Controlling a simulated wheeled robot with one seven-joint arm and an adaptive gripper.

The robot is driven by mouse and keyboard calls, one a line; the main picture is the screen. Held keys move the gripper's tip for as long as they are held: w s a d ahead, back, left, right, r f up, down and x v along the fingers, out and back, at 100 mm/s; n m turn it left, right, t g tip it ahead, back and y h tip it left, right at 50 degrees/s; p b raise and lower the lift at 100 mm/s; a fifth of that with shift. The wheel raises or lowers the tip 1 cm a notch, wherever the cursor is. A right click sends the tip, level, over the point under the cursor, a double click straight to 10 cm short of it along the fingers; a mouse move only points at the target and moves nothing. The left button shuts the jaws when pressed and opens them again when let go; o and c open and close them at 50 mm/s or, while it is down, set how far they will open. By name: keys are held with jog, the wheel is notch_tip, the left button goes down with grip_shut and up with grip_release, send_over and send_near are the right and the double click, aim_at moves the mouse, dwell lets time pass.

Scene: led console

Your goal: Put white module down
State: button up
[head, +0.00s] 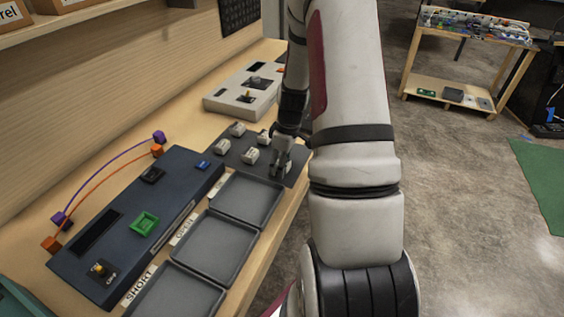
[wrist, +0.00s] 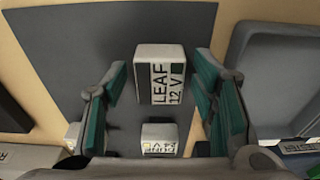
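A white module labelled LEAF 12 V (wrist: 153,60) sits on the dark mat (wrist: 60,45) in the wrist view. My gripper (wrist: 160,72) is around it, with its two teal-padded fingers apart and a visible gap on each side of the module. A second white module (wrist: 160,140), its label partly legible, lies nearer the palm. In the head view my gripper (head: 281,163) points down over the right part of the mat (head: 232,159). The module between its fingers is hard to make out there.
Several other white modules, one of them here (head: 251,156), stand left of my gripper. Grey trays, one of them here (head: 247,199), line the table's front edge. A dark blue console (head: 175,190) with a green socket (head: 144,224) lies left. A pale box (head: 240,98) stands behind.

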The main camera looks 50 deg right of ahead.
notch_tip(320, 180, up, 12)
jog(key=s, duration=0.1)
jog(key=a+r, duration=0.6)
jog(key=r, duration=0.1)
jog(key=s+a+r+m+t+h, duration=0.1)
jog(key=s+a+r+t, duration=0.1)
jog(key=a+r, duration=0.65)
jog(key=s+a+r+m+t, duration=0.2)
jog(key=s+a+r, duration=0.3)
jog(key=s+a, duration=0.6)
jog(key=shift+s+a+m+y, duration=0.3)
jog(key=shift+a+m, duration=0.1)
jog(key=shift+a, duration=0.85)
jog(key=shift+r, duration=0.1)
